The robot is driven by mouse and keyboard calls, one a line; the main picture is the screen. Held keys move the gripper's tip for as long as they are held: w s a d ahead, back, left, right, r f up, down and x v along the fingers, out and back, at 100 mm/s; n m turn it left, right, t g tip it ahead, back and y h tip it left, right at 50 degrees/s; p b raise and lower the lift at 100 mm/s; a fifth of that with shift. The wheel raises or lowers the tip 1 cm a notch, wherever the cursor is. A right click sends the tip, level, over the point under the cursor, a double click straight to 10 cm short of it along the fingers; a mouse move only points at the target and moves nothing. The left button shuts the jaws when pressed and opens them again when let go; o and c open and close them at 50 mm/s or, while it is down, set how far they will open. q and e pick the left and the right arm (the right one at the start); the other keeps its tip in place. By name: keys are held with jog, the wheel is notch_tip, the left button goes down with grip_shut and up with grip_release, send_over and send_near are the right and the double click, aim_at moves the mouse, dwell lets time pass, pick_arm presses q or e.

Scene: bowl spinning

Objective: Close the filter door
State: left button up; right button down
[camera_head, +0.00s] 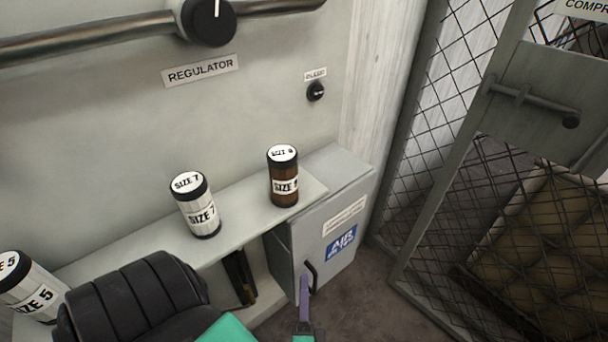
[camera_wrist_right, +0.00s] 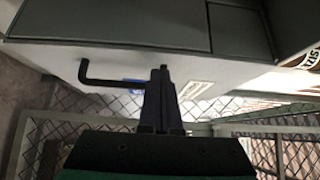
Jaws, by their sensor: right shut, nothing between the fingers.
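The filter door (camera_head: 325,235) is a grey panel with a blue AIR label and a black bar handle (camera_head: 313,272), at the front of a low cabinet. To its left is a dark opening beside the door's edge; I cannot tell how far ajar the door is. My right gripper (camera_head: 304,282) is shut and empty, its tip close to the handle in the head view. In the right wrist view, the shut fingers (camera_wrist_right: 162,75) point at the door face, beside the black handle (camera_wrist_right: 105,82). Contact cannot be made out. My left gripper is out of view.
Filter cans marked SIZE 7 (camera_head: 195,207), brown SIZE (camera_head: 284,180) and SIZE 5 (camera_head: 30,290) stand along the shelf (camera_head: 240,218). A dark object (camera_head: 240,276) sits in the opening below. A mesh gate (camera_head: 450,220) stands at the right. Bare floor (camera_head: 372,290) lies between.

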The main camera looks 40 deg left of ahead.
jog(key=shift+d, duration=0.1)
jog(key=v, duration=1.2)
jog(key=w+d+f+n+g+h+p, duration=0.1)
jog(key=w+d+f+n+g+h, duration=0.1)
jog(key=d+f+n, duration=0.5)
jog(key=w+d+f+g+h+p, duration=0.15)
jog(key=d+f, duration=0.45)
jog(key=f, duration=0.6)
jog(key=w+d+f+n+g+h, duration=0.2)
jog(key=d+f+n+g, duration=0.15)
jog(key=d+f, duration=0.4)
jog(key=s+d+f+n+g+h, duration=0.1)
jog(key=s+d+f+g+h, duration=0.1)
jog(key=s+d+f, duration=0.3)
jog(key=s+d+f+g+h+p, duration=0.1)
jog(key=s+d+f+g+h, duration=0.2)
jog(key=d, duration=1)
jog(key=s+f+h, duration=0.1)
jog(key=s+f, duration=0.2)
jog(key=s, duration=0.2)
jog(key=shift+s+f+n+g, duration=0.15)
jog(key=shift+f+n+g, duration=0.05)
jog(key=shift+n+g, duration=0.15)
